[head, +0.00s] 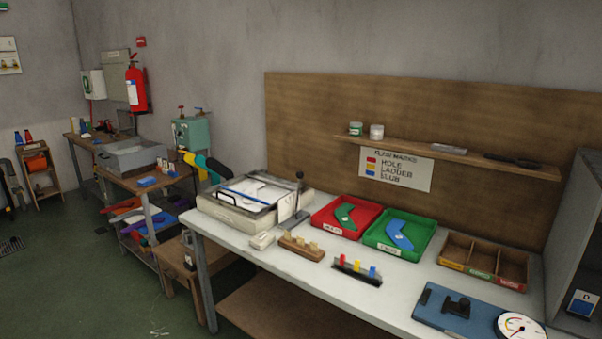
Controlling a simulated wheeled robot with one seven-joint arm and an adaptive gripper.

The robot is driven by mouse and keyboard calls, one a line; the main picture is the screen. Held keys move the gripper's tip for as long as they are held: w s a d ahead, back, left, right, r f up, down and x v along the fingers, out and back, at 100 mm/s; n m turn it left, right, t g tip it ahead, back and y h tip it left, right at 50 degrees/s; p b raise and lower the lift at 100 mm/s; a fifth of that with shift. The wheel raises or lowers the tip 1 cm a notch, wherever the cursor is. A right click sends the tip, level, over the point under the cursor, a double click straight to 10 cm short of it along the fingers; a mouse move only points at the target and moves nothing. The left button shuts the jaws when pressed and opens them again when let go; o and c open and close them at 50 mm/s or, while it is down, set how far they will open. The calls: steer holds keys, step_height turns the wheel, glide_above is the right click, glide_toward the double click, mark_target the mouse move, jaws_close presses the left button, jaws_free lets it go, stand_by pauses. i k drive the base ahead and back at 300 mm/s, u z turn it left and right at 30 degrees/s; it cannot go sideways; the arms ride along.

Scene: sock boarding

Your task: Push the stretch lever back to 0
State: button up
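An upright lever (299,183) with a dark round knob stands at the right end of a cream box-shaped device (238,219) on the white bench. A white plate (287,206) shows beside it; any marks are too small to read. At the bench's right front, a blue board (436,313) carries a black fitting (457,305) and a round white dial (520,327) with a red needle. The dial is partly cut off by the frame's lower edge. I cannot tell for certain which part is the stretch lever, nor its setting. My gripper is not in view.
On the white bench (330,299) are a red tray (322,223), a green tray (374,243), a wooden divided box (455,250), and a wooden block (301,247). A dark rack (357,270) holds coloured tabs. Bare bench top lies along the front edge.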

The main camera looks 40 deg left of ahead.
mark_target(300, 174)
steer(key=u, duration=0.55)
steer(key=k, duration=0.65)
steer(key=u, duration=1.25)
steer(key=i, duration=1.45)
steer(key=z, duration=0.1)
